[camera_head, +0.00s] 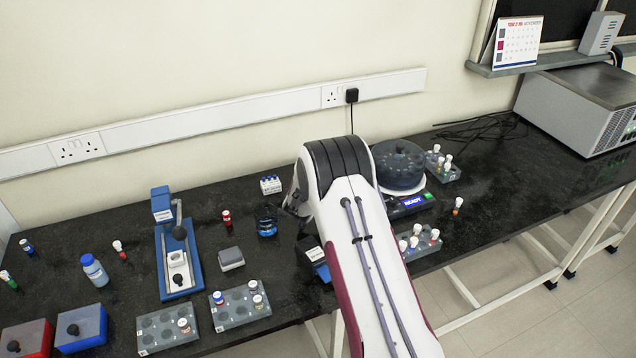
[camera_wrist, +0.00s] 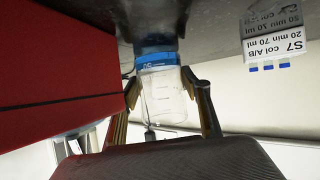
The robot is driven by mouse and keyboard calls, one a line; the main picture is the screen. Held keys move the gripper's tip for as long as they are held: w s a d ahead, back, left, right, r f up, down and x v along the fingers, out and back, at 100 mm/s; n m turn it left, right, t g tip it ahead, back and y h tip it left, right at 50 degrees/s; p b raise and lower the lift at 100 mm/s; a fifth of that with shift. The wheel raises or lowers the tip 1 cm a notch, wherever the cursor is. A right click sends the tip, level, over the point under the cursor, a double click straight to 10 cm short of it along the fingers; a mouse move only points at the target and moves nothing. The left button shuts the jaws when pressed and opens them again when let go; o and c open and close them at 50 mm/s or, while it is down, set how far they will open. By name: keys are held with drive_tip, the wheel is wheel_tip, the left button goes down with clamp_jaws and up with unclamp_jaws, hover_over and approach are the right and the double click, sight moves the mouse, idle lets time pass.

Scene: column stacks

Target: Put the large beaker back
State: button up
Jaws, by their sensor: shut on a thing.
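In the wrist view, a clear glass beaker (camera_wrist: 165,100) with a blue band or blue contents at its far end stands between the two fingers of my gripper (camera_wrist: 161,78). The fingers are shut on its sides. Its blue end appears against the dark bench surface; I cannot tell whether it touches. In the head view my own arm covers most of the gripper. A small dark-blue vessel (camera_head: 267,227) shows just left of the arm; I cannot tell if it is the same beaker.
A labelled white block (camera_head: 270,184) stands behind. A blue-based device (camera_head: 178,255), a grey block (camera_head: 230,258) and vial racks (camera_head: 240,305) stand to the left. A round dark machine (camera_head: 399,165) and more racks (camera_head: 417,242) are right of my arm.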

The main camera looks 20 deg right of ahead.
drive_tip(key=shift+f, duration=0.15)
drive_tip(key=o, duration=1.4)
drive_tip(key=shift+c, duration=0.2)
drive_tip(key=v, duration=1.2)
drive_tip(key=shift+r, duration=0.2)
